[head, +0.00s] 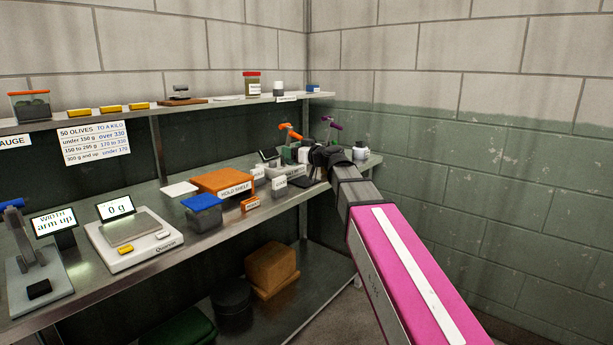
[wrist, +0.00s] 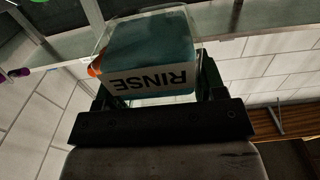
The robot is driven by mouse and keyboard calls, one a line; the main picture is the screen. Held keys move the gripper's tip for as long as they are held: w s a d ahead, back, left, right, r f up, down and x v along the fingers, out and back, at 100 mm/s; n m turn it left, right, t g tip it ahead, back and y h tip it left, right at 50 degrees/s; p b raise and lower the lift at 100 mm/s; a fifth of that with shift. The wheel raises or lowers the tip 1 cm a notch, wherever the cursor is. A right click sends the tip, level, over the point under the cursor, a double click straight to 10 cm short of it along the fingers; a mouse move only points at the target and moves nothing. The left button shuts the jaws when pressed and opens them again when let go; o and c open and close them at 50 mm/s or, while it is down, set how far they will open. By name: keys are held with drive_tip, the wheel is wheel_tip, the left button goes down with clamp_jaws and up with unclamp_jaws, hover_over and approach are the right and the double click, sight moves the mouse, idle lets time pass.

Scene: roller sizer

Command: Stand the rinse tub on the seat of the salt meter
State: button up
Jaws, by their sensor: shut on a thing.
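The rinse tub (wrist: 152,48) is a clear box with teal contents and a white RINSE label, which reads upside down in the wrist view. My gripper (wrist: 155,85) is shut on it, with dark fingers on both sides. In the head view my gripper (head: 326,157) is at the far right end of the bench, and the tub is mostly hidden there. A small device with a dark tilted screen (head: 268,156) stands just left of my gripper. It may be the salt meter; its label is too small to read and its seat is not clear.
Orange-handled (head: 290,131) and purple-handled (head: 333,124) tools stand behind my gripper. A white jar (head: 360,150) is close to its right. The orange hold shelf (head: 224,182), a blue-lidded tub (head: 202,212) and a scale (head: 134,238) stand further left. An upper shelf (head: 210,105) runs above the bench.

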drive_tip(key=w+d+f, duration=0.1)
drive_tip(key=w+f, duration=0.1)
drive_tip(key=w, duration=0.1)
drive_tip(key=w+d+f, duration=0.1)
drive_tip(key=w, duration=0.2)
drive_tip(key=w+d+f, duration=0.2)
drive_tip(key=w, duration=0.1)
drive_tip(key=shift+f, duration=2.4)
drive_tip(key=o, duration=1)
drive_tip(key=shift+f, duration=0.1)
